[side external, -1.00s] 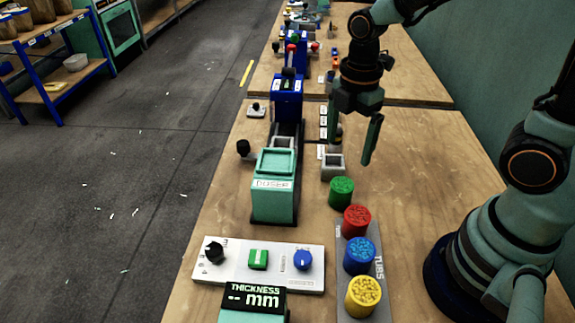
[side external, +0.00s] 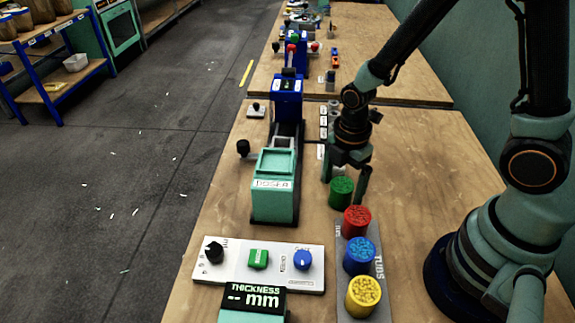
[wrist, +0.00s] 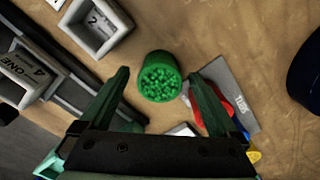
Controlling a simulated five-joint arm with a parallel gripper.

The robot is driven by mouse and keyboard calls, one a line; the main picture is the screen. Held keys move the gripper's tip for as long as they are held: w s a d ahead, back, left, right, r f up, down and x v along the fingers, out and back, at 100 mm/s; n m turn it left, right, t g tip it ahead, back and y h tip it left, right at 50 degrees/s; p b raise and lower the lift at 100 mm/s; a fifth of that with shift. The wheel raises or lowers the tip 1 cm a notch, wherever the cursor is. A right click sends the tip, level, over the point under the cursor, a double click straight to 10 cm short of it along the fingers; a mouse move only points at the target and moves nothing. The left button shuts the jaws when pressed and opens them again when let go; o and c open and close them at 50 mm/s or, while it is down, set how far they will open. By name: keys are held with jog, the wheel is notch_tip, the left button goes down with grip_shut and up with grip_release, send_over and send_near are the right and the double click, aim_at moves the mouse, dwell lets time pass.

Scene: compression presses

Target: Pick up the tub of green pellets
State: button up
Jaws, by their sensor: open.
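The tub of green pellets (side external: 341,191) stands upright on the wooden bench, at the far end of a row of tubs. My gripper (side external: 345,187) is lowered over it, with one finger to the right of the tub and the other at its far left. In the wrist view the green tub (wrist: 160,77) lies ahead of and between the two open fingers of my gripper (wrist: 160,82). The jaws hold nothing. No contact with the tub shows.
Red (side external: 357,221), blue (side external: 360,256) and yellow (side external: 363,296) tubs stand nearer the camera. The doser machine (side external: 274,197) is to the left, with a control panel (side external: 275,262) in front. A grey square mould (wrist: 96,25) is near the green tub. Bare bench lies to the right.

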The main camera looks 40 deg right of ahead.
aim_at(343, 184)
jog(key=shift+f, duration=0.4)
jog(key=c, duration=1.5)
jog(key=shift+r, duration=0.1)
notch_tip(343, 184, up, 20)
jog(key=w+a+f, duration=0.1)
jog(key=w+a, duration=0.8)
jog(key=a, duration=0.1)
jog(key=shift+w+f, duration=0.25)
jog(key=shift+w, duration=0.15)
